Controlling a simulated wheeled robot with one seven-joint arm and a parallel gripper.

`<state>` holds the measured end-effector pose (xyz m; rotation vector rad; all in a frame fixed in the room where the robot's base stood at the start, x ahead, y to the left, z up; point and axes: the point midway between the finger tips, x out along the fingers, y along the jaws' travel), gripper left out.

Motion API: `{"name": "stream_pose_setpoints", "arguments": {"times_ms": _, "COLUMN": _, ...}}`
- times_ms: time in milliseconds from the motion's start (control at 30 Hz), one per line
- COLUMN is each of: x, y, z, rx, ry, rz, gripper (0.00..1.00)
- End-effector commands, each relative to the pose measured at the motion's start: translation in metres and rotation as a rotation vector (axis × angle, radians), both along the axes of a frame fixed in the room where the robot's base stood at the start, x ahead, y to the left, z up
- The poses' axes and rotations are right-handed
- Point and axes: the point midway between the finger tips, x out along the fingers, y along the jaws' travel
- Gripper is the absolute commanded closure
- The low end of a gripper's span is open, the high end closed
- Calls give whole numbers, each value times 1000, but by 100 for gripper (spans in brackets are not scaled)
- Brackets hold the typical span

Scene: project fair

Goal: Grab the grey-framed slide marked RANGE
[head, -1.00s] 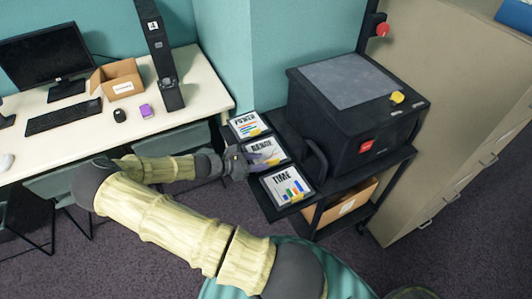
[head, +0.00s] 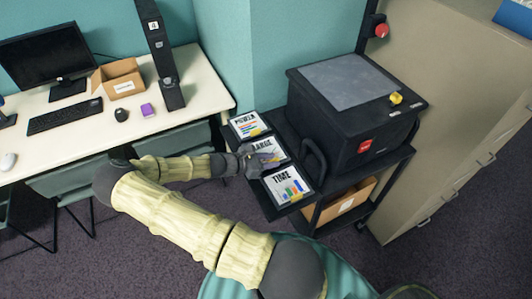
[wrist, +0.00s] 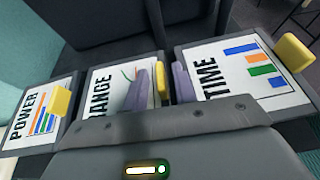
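The RANGE slide (head: 267,146) lies between the POWER slide (head: 248,123) and the TIME slide (head: 288,187) on a black shelf. It has a white face and a grey frame. In the wrist view, the RANGE slide (wrist: 101,94) is partly hidden by my gripper (wrist: 161,84). A yellow tab (wrist: 161,80) stands at its right side, between my two purple fingers. The fingers are apart, one on each side of the tab, with a gap visible at the right finger. The POWER slide (wrist: 36,115) and TIME slide (wrist: 245,75) also have yellow tabs.
A black box (head: 350,110) with a red button and yellow knob stands on the cart behind the slides; its dark handle (head: 314,160) is close to them. A white desk (head: 200,105) is at left and a tan cabinet (head: 455,110) at right.

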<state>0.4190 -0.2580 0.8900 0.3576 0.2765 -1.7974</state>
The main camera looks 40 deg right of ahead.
Motion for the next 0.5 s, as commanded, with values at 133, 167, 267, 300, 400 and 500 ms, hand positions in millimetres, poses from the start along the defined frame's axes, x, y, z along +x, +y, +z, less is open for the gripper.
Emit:
{"name": "stream_pose_setpoints", "arguments": {"times_ms": 133, "x": 0, "y": 0, "z": 0, "rx": 0, "ry": 0, "rz": 0, "gripper": 100}}
{"name": "stream_pose_setpoints", "arguments": {"times_ms": 167, "x": 0, "y": 0, "z": 0, "rx": 0, "ry": 0, "rz": 0, "gripper": 100}}
{"name": "stream_pose_setpoints", "arguments": {"times_ms": 267, "x": 0, "y": 0, "z": 0, "rx": 0, "ry": -1, "rz": 0, "gripper": 100}}
{"name": "stream_pose_setpoints", "arguments": {"times_ms": 300, "x": 0, "y": 0, "z": 0, "rx": 0, "ry": -1, "rz": 0, "gripper": 100}}
{"name": "stream_pose_setpoints", "arguments": {"times_ms": 400, "x": 0, "y": 0, "z": 1, "rx": 0, "ry": -1, "rz": 0, "gripper": 100}}
{"name": "stream_pose_setpoints", "arguments": {"times_ms": 500, "x": 0, "y": 0, "z": 2, "rx": 0, "ry": -1, "rz": 0, "gripper": 100}}
